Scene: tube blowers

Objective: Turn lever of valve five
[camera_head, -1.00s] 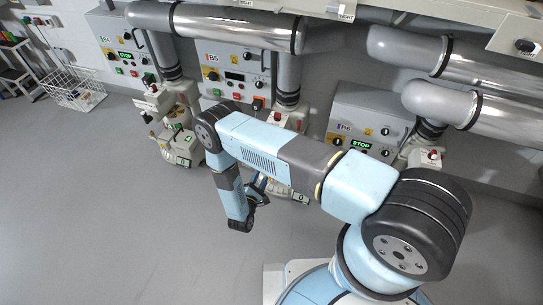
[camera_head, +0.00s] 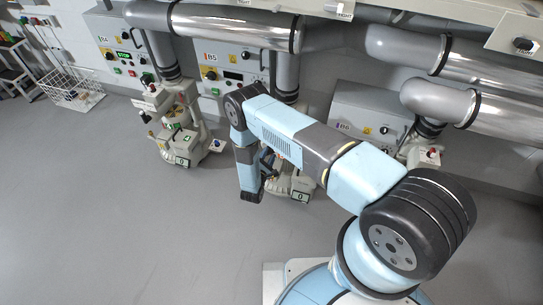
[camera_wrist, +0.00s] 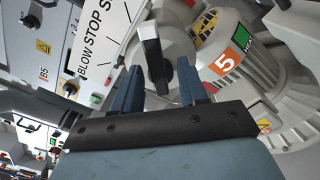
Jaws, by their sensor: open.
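In the wrist view, the valve body with an orange 5 label (camera_wrist: 224,62) fills the upper right. A dark lever with a pale grey end face (camera_wrist: 152,52) stands out in front of it. My gripper (camera_wrist: 159,68) is open, with one blue finger on each side of the lever in the picture. I cannot tell whether either finger touches it. A white plate reading BLOW STOP (camera_wrist: 97,47) lies left of the lever. In the head view, my gripper (camera_head: 268,160) is mostly hidden by my arm, close to the middle valve unit (camera_head: 285,182) below panel B5.
Panel B5 (camera_head: 213,75) is behind the middle unit. Another valve unit (camera_head: 180,140) stands to the left, below panel B4 (camera_head: 117,55). Silver pipes (camera_head: 230,25) run above. The floor (camera_head: 120,220) at front left is clear.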

